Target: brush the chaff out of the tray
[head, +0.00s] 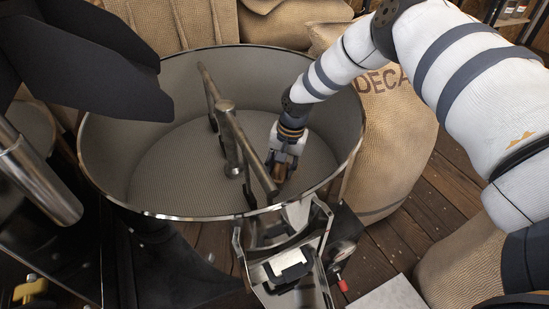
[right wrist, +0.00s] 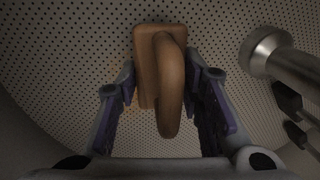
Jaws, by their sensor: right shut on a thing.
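The tray is a large round metal bin (head: 110,165) with a perforated floor; the dotted floor (right wrist: 70,60) also fills the right wrist view. My right gripper (head: 284,165) reaches down inside it, near the right side of the floor, partly behind the stirrer bar. In the right wrist view its two fingers (right wrist: 162,105) stand either side of a brown brush-like block with a curved handle (right wrist: 171,85), and it is shut on that handle. Bristles are hidden. I cannot make out any chaff on the floor. My left gripper is not in view.
A metal stirrer with a central post (head: 232,150) and long bar crosses the tray close beside my right gripper; it also shows in the right wrist view (right wrist: 285,60). A metal chute (head: 290,275) hangs at the tray's front. Burlap sacks (head: 390,140) stand behind and right.

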